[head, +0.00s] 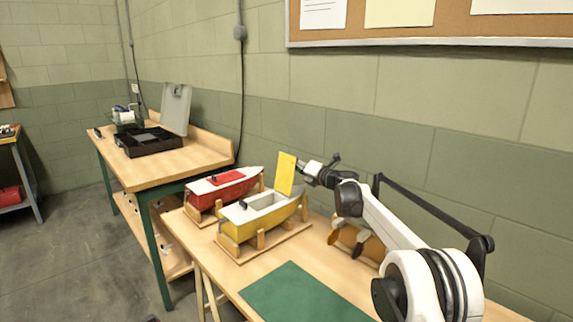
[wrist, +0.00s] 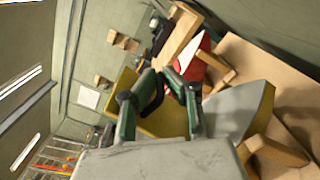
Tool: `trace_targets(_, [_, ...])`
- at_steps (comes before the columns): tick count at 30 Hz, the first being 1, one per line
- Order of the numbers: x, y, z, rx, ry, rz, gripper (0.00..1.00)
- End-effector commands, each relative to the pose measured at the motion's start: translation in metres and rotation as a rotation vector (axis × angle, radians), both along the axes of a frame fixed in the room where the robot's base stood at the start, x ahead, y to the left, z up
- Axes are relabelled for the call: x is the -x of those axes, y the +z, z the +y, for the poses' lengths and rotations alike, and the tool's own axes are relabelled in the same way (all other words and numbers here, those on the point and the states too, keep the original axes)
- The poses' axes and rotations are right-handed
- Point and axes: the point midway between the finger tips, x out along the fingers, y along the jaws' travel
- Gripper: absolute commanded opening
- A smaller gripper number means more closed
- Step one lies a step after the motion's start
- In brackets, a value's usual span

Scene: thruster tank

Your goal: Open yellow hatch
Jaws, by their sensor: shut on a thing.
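The yellow hatch (head: 286,174) stands raised, nearly upright, at the cabin edge of the yellow boat (head: 236,232). The boat's grey-white deck opening (head: 264,199) is uncovered in front of it. My gripper (head: 307,170) reaches in from the right, at the hatch's right edge. In the wrist view, my gripper's dark green and black fingers (wrist: 163,82) are shut on the yellow hatch (wrist: 165,121), which shows between and behind them. The yellow boat's grey deck (wrist: 230,108) lies to the right there. The exact contact is partly hidden by the fingers.
A red boat (head: 225,188) on a wooden stand sits just left of the yellow boat. A green mat (head: 300,293) lies in front. Brown cylinders (head: 352,240) lie under my arm. The left table (head: 190,156) holds an open black case (head: 150,142).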

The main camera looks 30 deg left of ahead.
Motion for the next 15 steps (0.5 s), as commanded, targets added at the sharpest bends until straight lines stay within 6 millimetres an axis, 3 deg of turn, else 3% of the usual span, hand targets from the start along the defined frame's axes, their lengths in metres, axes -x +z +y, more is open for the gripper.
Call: trace_targets(15, [-0.0059,-0.0111,-0.0103,0.007,-0.001,-0.008,0.00])
